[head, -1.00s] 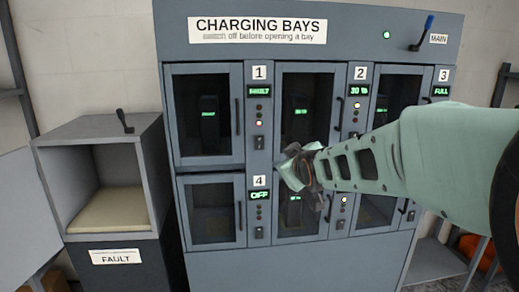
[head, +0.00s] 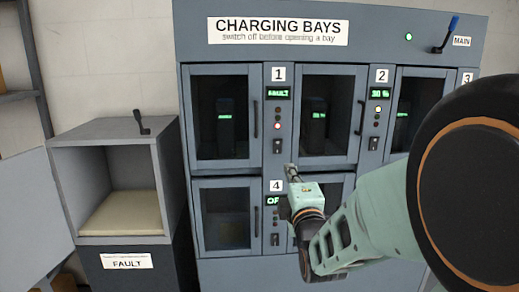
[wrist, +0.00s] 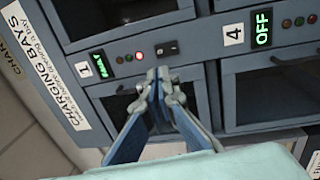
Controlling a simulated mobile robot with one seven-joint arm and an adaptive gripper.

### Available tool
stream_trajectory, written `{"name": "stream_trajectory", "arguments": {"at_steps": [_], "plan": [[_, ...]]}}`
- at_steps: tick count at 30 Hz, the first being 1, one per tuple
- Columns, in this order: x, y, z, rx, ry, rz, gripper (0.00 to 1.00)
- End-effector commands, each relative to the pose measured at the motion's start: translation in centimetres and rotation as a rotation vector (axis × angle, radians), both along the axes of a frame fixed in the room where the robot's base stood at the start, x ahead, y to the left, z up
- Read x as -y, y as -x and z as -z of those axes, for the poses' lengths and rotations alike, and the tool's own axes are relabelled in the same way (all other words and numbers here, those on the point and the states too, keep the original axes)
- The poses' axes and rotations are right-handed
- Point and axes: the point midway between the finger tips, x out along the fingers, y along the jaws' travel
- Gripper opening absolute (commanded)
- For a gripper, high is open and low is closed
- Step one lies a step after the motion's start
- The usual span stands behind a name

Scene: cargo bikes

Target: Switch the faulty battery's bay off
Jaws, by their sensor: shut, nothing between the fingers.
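Bay 1's display (head: 278,93) reads FAULT, and a red light (head: 277,126) is lit below it. Bay 1's switch (head: 277,146) is a small dark plate under the lights; it also shows in the wrist view (wrist: 167,48). I cannot tell its position for sure. A dark battery (head: 225,119) stands behind bay 1's closed glass door. My gripper (head: 290,170) is shut and empty, just below and right of the switch in the head view. In the wrist view its fingertips (wrist: 160,78) point at the switch, with a gap seeming to remain.
Bay 4's panel (wrist: 263,26) reads OFF, below bay 1's panel. Bay 2's display (head: 380,94) reads 30 %. A blue-handled main lever (head: 448,35) is at top right beside a green light. An open box labelled FAULT (head: 126,261) stands left. My arm covers the lower right.

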Motion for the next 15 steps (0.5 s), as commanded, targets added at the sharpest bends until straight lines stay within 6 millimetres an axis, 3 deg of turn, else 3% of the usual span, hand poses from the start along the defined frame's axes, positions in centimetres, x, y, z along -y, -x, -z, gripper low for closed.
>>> {"name": "stream_trajectory", "arguments": {"at_steps": [8, 15], "plan": [[0.0, -0.3, 0.0, -0.001, -0.002, -0.001, 0.0], [0.0, -3.3, -0.5, -0.001, -0.002, -0.001, 0.0]]}}
